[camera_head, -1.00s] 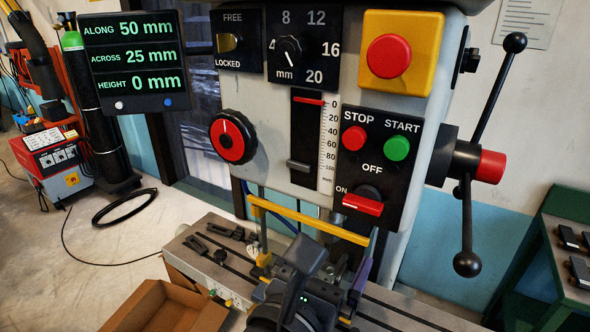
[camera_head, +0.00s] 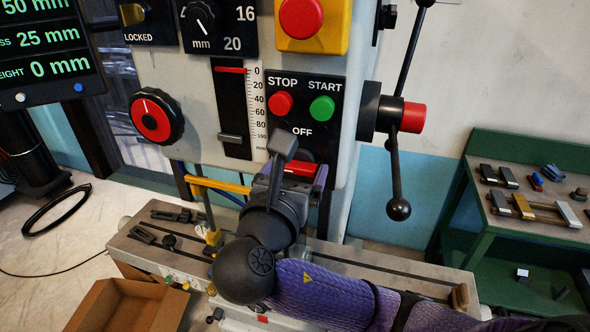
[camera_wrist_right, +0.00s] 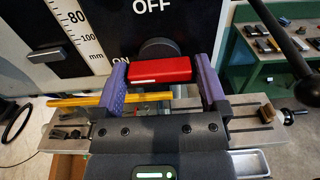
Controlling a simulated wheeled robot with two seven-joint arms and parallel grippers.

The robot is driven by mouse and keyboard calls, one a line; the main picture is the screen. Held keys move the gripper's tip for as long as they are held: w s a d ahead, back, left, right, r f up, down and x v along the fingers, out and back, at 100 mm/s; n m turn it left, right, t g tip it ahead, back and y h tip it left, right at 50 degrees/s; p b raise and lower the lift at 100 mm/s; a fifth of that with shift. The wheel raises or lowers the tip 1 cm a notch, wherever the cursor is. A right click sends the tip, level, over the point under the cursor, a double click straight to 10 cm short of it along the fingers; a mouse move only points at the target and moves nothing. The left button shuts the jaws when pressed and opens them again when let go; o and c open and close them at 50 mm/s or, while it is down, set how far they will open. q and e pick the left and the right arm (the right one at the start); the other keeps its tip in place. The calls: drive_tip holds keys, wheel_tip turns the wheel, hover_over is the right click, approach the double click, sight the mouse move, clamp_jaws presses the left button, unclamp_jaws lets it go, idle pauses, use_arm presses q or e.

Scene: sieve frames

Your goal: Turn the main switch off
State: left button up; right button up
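The main switch is a red bar handle (camera_head: 301,168) on a dark round knob, low on the black control panel (camera_head: 335,97), below the OFF label. It lies roughly level; in the wrist view the red handle (camera_wrist_right: 160,69) has ON printed at its left and OFF above. My right gripper (camera_head: 292,182) is in front of the switch and hides part of it. In the wrist view my right gripper (camera_wrist_right: 163,82) has its purple fingers apart, one at each end of the handle, with small gaps showing. My left gripper is out of view.
A red STOP button (camera_head: 281,103) and green START button (camera_head: 321,109) sit just above the switch. A yellow bar (camera_head: 218,185) crosses left of my gripper. The feed lever (camera_head: 396,165) hangs at the right. The machine table (camera_head: 375,264) lies below.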

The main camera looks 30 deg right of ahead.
drive_tip(key=c, duration=0.8)
drive_tip(key=shift+c, duration=0.2)
drive_tip(key=m+p, duration=0.2)
drive_tip(key=m, duration=0.1)
drive_tip(key=m+p, duration=0.1)
drive_tip(key=m, duration=0.2)
drive_tip(key=shift+m, duration=0.4)
drive_tip(key=m, duration=0.2)
drive_tip(key=shift+m, duration=0.4)
drive_tip(key=m, duration=0.2)
drive_tip(key=shift+f+m, duration=0.1)
drive_tip(key=shift+m, duration=0.3)
drive_tip(key=m+b, duration=0.1)
drive_tip(key=m, duration=0.4)
drive_tip(key=shift+b, duration=0.3)
drive_tip(key=shift+m, duration=0.5)
